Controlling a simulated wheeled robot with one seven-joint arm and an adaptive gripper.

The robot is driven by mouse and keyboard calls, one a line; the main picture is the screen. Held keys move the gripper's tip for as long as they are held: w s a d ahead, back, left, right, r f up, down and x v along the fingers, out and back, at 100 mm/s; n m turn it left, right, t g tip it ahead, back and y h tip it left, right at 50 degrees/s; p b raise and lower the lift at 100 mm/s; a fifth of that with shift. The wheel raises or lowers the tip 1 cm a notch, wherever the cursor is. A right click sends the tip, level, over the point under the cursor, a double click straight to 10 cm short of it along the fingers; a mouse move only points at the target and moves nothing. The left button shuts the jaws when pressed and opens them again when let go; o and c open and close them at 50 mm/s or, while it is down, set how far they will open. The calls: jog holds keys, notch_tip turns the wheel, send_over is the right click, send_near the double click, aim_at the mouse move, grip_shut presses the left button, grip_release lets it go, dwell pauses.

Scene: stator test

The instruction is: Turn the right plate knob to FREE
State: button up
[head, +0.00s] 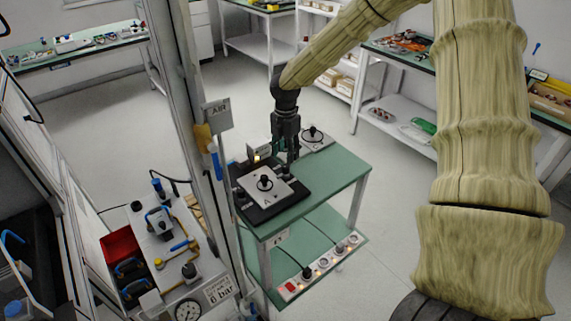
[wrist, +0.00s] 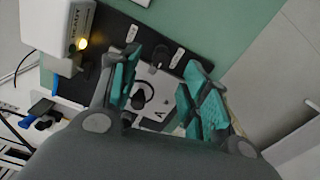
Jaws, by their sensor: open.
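In the head view a white plate with a black round knob (head: 265,183) lies on a black base (head: 262,210) on the green table. A second white plate (head: 330,140) with a black knob (head: 313,133) is at the table's back right. My gripper (head: 287,158) points down behind the front knob. In the wrist view my gripper (wrist: 168,98) has its teal fingers spread, with nothing held. Between and beyond them are a dark knob (wrist: 160,58), two small white tags (wrist: 177,58) and a white plate marked "A" (wrist: 158,114). The tags' words are too small to read.
A post with an AIR sign (head: 217,113) rises left of the table. A power strip (head: 320,266) is on the lower shelf. The table's right side (head: 340,175) is clear.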

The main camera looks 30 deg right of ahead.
aim_at(286, 166)
notch_tip(286, 166, down, 3)
jog(key=shift+s+d+f, duration=0.15)
jog(key=shift+f, duration=0.05)
jog(key=shift+f+p, duration=0.45)
jog(key=shift+f, duration=0.95)
grip_shut()
